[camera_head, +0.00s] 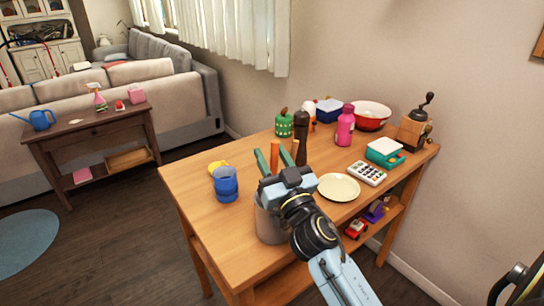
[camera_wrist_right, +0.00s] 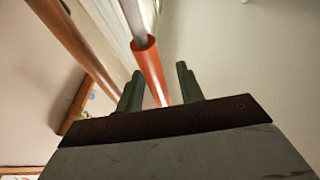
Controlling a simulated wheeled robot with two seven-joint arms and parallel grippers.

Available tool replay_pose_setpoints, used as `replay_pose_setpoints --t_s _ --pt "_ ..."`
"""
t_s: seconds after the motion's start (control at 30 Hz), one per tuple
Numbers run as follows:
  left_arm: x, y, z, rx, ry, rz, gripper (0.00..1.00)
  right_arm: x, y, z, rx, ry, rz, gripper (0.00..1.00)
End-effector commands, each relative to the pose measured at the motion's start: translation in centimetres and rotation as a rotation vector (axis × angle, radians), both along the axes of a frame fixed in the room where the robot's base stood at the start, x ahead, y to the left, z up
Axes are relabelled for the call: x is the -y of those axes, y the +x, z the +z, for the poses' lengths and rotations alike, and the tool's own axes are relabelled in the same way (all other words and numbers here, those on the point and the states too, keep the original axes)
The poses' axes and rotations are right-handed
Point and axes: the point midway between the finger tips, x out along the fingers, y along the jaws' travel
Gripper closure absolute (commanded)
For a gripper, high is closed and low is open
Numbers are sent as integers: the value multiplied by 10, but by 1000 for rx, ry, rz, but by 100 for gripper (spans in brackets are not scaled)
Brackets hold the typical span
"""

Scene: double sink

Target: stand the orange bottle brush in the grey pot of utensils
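The grey pot (camera_head: 268,225) stands near the front edge of the wooden table in the head view, partly hidden by my right arm. My right gripper (camera_head: 267,158) is above the pot, with its green fingers apart. In the right wrist view an orange sleeve on a grey rod (camera_wrist_right: 150,68) shows between the spread fingers (camera_wrist_right: 160,90), with a gap to the right finger. My left gripper is out of view.
A cream plate (camera_head: 338,187) and calculator (camera_head: 367,173) lie right. A dark pepper mill (camera_head: 301,137), green jar (camera_head: 284,125) and pink bottle (camera_head: 345,126) stand behind. The left front tabletop is clear.

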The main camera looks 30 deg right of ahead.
Motion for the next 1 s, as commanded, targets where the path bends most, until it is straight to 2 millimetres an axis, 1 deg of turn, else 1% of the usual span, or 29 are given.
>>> replay_pose_setpoints --t_s 0.27,0.37,0.43,0.57,0.67,0.8,0.9,1.0 --pt "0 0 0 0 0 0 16 0 0 0 0 0 0 58" --pt "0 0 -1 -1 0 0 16 -1 -3 -2 -1 1 0 58" --pt "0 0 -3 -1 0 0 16 -1 -9 -6 -2 3 1 58" --pt "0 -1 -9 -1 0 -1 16 -4 -30 -14 -3 4 -1 58" --pt "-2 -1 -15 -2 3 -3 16 -6 -51 -23 -4 5 -1 58" --pt "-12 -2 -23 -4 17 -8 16 -9 -79 -34 -4 4 -2 58" --pt "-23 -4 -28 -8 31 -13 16 -11 -97 -40 -4 3 -2 58" --pt "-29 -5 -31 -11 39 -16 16 -13 -110 -44 -3 3 -1 58"
